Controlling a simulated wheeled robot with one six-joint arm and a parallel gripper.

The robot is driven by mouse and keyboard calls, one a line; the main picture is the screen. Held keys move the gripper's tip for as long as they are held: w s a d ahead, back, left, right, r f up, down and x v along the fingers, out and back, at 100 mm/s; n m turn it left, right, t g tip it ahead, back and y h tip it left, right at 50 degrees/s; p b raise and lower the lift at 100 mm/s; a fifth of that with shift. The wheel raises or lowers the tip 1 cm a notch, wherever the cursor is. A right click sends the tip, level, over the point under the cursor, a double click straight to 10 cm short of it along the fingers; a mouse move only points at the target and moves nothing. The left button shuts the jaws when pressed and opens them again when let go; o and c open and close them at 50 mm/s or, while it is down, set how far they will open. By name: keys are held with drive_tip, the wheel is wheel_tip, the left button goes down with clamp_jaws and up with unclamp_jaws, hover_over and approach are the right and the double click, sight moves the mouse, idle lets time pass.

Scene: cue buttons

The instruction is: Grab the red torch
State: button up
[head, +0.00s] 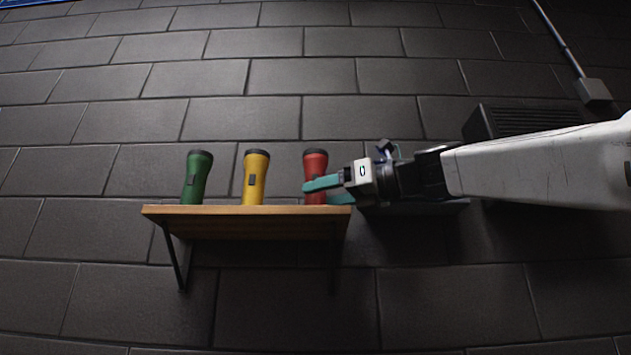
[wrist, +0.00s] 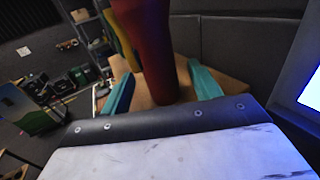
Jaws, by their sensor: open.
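The red torch (head: 315,164) stands upright at the right end of a wooden shelf (head: 225,210) on the wall, its lower part partly hidden by my gripper. A yellow torch (head: 255,178) and a green torch (head: 196,178) stand to its left. My gripper (head: 325,191) comes in from the right, at the lower half of the red torch. In the wrist view, the red torch (wrist: 153,45) stands between the two teal fingers of my gripper (wrist: 162,92), which are apart with gaps visible on both sides.
In the wrist view, the yellow torch (wrist: 121,43) and part of the green one are close behind the red torch. A dark vented box (head: 520,120) is on the wall behind my arm. The wall above the shelf is clear.

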drive_tip(key=c, duration=1.2)
drive_tip(key=shift+r, duration=0.1)
